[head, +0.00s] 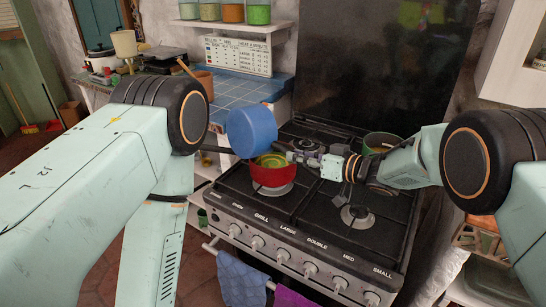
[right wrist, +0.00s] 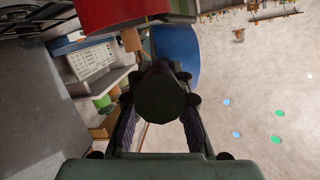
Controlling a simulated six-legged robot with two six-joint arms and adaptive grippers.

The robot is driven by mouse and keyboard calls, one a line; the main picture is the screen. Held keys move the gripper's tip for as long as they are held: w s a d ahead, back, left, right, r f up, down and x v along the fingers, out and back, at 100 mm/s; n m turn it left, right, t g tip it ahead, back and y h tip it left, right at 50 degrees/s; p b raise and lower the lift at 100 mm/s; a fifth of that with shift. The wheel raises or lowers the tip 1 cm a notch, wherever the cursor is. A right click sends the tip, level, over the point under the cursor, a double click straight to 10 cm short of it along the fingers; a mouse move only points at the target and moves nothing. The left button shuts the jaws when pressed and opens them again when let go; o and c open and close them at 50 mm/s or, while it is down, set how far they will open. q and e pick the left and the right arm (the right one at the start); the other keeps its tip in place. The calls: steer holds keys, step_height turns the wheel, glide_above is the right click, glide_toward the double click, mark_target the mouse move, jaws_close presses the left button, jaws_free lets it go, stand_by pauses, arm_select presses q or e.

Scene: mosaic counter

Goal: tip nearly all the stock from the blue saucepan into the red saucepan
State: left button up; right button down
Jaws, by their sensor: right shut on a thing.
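The blue saucepan (head: 250,130) is held tipped over the red saucepan (head: 270,178), with its outside towards me. The red saucepan stands on the front left burner, with yellow-green stock (head: 272,160) in it. My right gripper (head: 298,156) is to the right of the blue saucepan, shut on its handle. In the right wrist view, the dark handle (right wrist: 160,95) lies between the fingers, with the blue saucepan (right wrist: 178,50) beyond and the red saucepan (right wrist: 125,14) at the top. The inside of the blue saucepan is hidden.
The black stove (head: 310,215) has a free front right burner (head: 357,216). A green pot (head: 382,141) stands at its back right, close to my right arm. A blue tiled counter (head: 235,90) lies behind on the left. Towels (head: 242,280) hang on the front rail.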

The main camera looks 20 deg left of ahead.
steer(key=shift+w+r, duration=0.1)
steer(key=shift+d, duration=0.15)
stand_by(0.3)
steer(key=shift+d, duration=1.05)
steer(key=shift+a, duration=0.1)
stand_by(1.3)
